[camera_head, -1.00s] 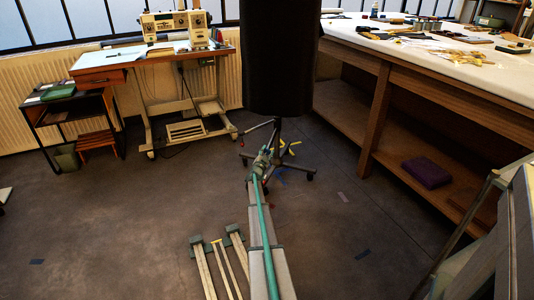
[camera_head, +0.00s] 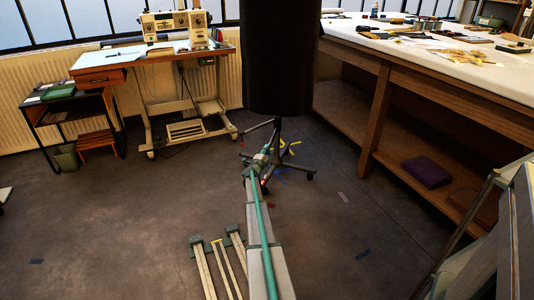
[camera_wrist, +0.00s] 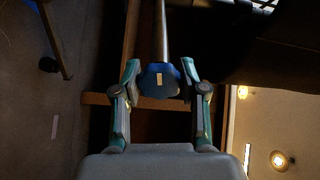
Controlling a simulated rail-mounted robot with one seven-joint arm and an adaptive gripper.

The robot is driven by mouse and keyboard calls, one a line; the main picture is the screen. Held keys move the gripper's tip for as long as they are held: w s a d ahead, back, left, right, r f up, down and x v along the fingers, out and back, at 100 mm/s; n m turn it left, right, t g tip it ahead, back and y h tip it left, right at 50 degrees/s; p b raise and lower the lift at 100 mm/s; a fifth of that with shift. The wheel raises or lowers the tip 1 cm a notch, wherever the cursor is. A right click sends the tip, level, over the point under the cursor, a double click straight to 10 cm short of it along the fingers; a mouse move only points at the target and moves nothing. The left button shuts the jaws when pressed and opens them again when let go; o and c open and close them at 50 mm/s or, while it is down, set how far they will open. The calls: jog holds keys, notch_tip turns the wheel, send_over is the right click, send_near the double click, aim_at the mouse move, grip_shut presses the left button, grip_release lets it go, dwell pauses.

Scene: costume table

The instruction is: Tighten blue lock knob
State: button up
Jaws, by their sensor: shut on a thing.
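The blue lock knob (camera_wrist: 153,84) shows in the middle of the wrist view, with a small pale yellow mark on its face. A grey metal pole (camera_wrist: 161,35) runs up behind it. My gripper (camera_wrist: 160,74) has a finger on each side of the knob and is shut on it. In the head view my gripper (camera_head: 262,157) is at the stand (camera_head: 308,177), below the large dark form (camera_head: 280,60). The knob is too small there to make out.
A long worktable (camera_head: 440,55) with a lower shelf stands at the right, a purple folded item (camera_head: 427,172) on the shelf. A sewing desk (camera_head: 155,60) and a small dark side table (camera_head: 70,110) stand at the left. Floor around the stand is mostly clear.

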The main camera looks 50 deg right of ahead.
jog(key=shift+m, duration=0.3)
jog(key=o, duration=1.2)
jog(key=shift+c, duration=0.2)
jog(key=shift+a, duration=0.1)
jog(key=v, duration=1.2)
jog(key=shift+r, duration=0.1)
